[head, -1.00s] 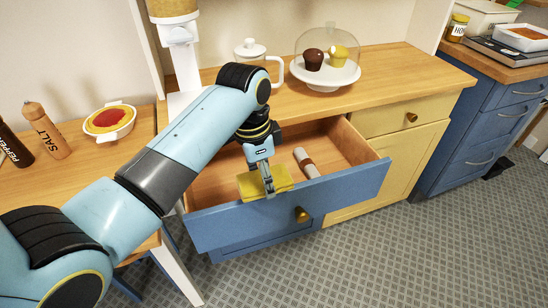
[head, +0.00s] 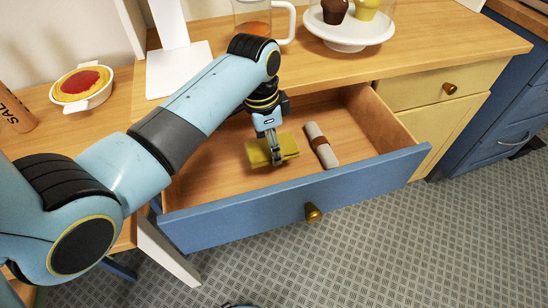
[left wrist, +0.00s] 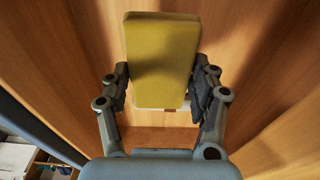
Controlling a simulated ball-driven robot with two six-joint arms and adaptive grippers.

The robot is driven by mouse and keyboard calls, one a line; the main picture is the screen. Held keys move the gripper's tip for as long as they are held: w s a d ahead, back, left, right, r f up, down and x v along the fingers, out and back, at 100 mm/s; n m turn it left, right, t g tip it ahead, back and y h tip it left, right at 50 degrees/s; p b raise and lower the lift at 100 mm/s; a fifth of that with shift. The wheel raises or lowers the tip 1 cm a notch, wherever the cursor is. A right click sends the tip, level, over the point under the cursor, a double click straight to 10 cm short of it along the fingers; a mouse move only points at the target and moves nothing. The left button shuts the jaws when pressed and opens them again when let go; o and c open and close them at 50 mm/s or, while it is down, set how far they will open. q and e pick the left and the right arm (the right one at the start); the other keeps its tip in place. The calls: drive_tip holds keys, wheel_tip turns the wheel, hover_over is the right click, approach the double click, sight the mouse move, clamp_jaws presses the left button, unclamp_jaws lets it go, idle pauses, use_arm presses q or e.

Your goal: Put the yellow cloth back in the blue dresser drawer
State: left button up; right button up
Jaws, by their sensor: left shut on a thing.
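The yellow cloth (head: 284,146) is a folded pad inside the open blue dresser drawer (head: 290,204). My left gripper (head: 276,158) is shut on it from above, within the drawer walls. I cannot tell if the cloth touches the drawer floor. In the left wrist view the cloth (left wrist: 161,60) sits between both fingers (left wrist: 160,92), with the wooden drawer floor behind it.
A rolled grey cloth with a brown band (head: 321,145) lies in the drawer, right of the yellow cloth. A cake stand (head: 349,32) and a glass jug (head: 262,20) stand on the dresser top. A red-topped dish (head: 82,87) is at left.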

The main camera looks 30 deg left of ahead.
sight(273, 170)
use_arm(q)
wheel_tip(273, 170, down, 2)
drive_tip(key=shift+f, duration=0.2)
drive_tip(key=shift+f+b, duration=0.55)
drive_tip(key=shift+f, duration=1.35)
drive_tip(key=shift+f, duration=0.15)
drive_tip(key=o, duration=1.1)
